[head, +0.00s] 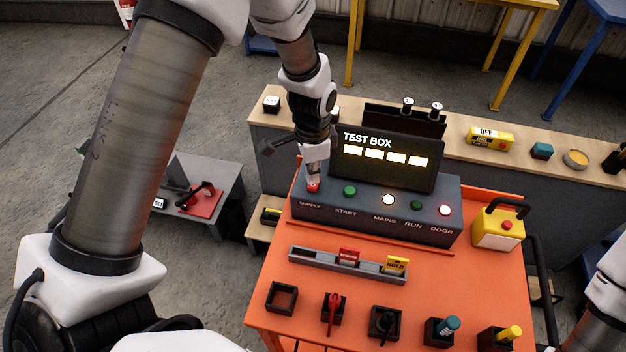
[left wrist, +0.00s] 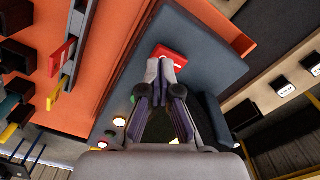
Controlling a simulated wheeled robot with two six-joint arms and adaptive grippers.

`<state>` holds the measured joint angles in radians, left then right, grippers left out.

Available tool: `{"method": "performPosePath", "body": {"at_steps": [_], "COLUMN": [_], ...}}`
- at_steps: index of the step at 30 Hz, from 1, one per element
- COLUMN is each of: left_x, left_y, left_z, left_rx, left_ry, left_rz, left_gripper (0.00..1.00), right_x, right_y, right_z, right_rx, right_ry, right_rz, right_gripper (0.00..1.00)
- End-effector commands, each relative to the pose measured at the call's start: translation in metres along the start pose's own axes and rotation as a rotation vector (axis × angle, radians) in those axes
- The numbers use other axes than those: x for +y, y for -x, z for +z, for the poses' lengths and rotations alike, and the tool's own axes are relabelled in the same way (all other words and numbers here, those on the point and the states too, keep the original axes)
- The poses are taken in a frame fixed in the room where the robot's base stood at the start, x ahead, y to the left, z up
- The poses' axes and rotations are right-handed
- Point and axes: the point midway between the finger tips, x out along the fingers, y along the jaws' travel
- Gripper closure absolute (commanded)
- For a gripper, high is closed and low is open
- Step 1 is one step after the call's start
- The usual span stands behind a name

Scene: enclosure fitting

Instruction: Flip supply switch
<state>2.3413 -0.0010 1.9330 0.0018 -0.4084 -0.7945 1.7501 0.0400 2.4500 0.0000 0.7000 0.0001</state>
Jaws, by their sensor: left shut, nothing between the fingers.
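The grey test box (head: 350,212) stands at the back of an orange bench, with its SUPPLY label at the left end. The red supply switch (head: 313,187) sits above that label, mostly hidden by my left gripper (head: 315,178). In the left wrist view the red switch (left wrist: 170,53) lies right at the tips of my left gripper (left wrist: 167,66). The fingers are shut with nothing between them. They look touching or nearly touching the switch; I cannot tell which. The MAINS lamp (head: 388,200) glows white and the DOOR lamp (head: 445,210) glows pinkish red. My right gripper is out of view.
The lit display panel (head: 387,157) rises just right of my left gripper. A grey rack (head: 325,262) with tags and several small holders stand on the orange bench (head: 285,235) in front. A yellow lockbox (head: 495,232) stands at right. A wooden shelf (head: 460,130) runs behind.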

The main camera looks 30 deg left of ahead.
Motion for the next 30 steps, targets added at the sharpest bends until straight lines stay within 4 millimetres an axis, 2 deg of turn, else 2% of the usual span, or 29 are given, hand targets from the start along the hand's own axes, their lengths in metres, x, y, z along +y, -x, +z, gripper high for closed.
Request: {"method": "performPosePath", "body": {"at_steps": [30], "left_x": [-0.0001], "left_y": [-0.0079], "left_z": [-0.0001], "left_rx": [0.0], "left_ry": [0.0], "left_rz": [0.0], "left_gripper": [1.0], "right_x": [0.0], "right_y": [-0.0042], "right_z": [0.0001], "right_rx": [0.0], "right_ry": [0.0], "right_rz": [0.0], "right_gripper": [1.0]}}
